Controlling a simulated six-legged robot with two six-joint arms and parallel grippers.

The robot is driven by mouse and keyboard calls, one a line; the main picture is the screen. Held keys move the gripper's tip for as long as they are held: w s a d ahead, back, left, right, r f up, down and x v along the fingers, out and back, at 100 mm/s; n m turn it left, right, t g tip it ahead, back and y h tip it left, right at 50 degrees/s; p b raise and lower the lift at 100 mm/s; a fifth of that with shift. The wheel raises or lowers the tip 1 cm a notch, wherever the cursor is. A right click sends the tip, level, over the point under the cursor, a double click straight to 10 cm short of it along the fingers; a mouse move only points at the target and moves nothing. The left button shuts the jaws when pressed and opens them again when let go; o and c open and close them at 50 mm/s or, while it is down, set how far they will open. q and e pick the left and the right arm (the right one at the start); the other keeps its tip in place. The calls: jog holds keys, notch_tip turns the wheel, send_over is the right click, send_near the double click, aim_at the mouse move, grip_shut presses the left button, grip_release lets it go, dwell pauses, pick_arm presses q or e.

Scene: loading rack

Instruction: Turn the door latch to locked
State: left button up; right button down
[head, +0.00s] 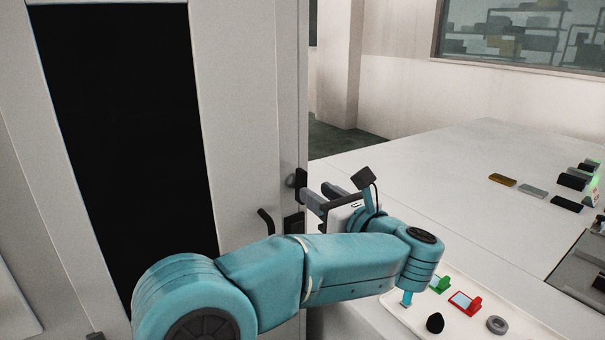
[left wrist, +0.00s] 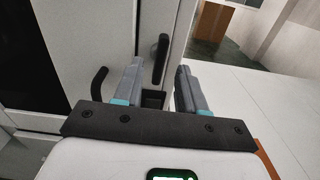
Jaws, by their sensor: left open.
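The door (head: 245,90) is pale grey with a black panel and stands at the left in the head view. The latch (head: 298,184) is a dark piece near the door's right edge. In the left wrist view the latch (left wrist: 160,58) looks long and nearly upright, and appears in the gap between my fingertips. My left gripper (head: 320,197) is open, with its fingers pointing at the latch. Both fingers also show in the left wrist view (left wrist: 158,82). I cannot tell whether either touches the latch. My right gripper is not in view.
A dark bent handle (head: 266,220) sits on the door just left of the gripper. A white table (head: 430,180) spreads to the right. A tray (head: 470,318) with small green, red, black and grey items lies at the front. Several small blocks lie farther right.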

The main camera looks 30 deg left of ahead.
aim_at(304, 184)
pick_arm(q)
jog(key=p+x, duration=0.1)
jog(key=x, duration=0.5)
jog(key=shift+r+p, duration=0.1)
jog(key=shift+p, duration=0.2)
jog(key=shift+w+a, duration=0.1)
jog(key=shift+a, duration=0.2)
jog(key=shift+w+a+f, duration=0.1)
jog(key=shift+w+f, duration=0.1)
jog(key=shift+s, duration=0.1)
jog(key=shift+c, duration=0.9)
jog(key=c, duration=0.5)
